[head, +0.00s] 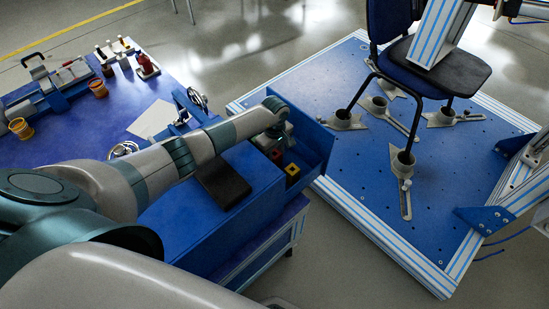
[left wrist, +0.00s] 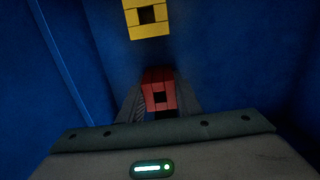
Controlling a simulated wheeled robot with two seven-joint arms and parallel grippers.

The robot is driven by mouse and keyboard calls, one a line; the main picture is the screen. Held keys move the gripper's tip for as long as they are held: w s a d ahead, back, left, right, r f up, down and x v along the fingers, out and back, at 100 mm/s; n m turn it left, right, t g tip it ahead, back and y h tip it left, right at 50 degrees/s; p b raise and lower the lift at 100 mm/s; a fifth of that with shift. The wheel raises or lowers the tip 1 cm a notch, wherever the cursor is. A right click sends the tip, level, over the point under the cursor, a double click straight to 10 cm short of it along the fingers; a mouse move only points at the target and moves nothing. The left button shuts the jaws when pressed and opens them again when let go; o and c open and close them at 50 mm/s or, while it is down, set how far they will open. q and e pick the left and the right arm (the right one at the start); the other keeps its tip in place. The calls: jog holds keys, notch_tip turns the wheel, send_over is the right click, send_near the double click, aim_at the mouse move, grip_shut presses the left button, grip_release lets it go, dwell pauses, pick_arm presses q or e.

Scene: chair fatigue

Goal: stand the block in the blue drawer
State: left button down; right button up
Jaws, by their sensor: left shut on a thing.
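The blue drawer (head: 313,158) is pulled open at the right end of a blue cabinet. My left gripper (head: 280,144) points down into it. In the left wrist view, my left gripper (left wrist: 159,108) is shut on a red block (left wrist: 158,90) with a dark square hole in its face. The red block also shows in the head view (head: 276,154), partly hidden by the gripper. I cannot tell whether it touches the drawer floor. A yellow block (left wrist: 146,17) with a similar hole is in the drawer, apart from the red one; it shows in the head view (head: 292,169). My right gripper is out of view.
A dark flat pad (head: 223,184) lies on the blue cabinet top (head: 185,210). A blue table (head: 110,110) with cups, tools and a white sheet (head: 153,120) is at the left. A chair (head: 432,65) stands on a blue perforated platform (head: 350,165) at the right. Drawer walls surround the gripper closely.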

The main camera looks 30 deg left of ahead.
pick_arm(q)
jog(key=c, duration=1.3)
grip_release()
jog(key=shift+r, duration=0.35)
notch_tip(320, 180, up, 12)
jog(key=shift+f, duration=0.2)
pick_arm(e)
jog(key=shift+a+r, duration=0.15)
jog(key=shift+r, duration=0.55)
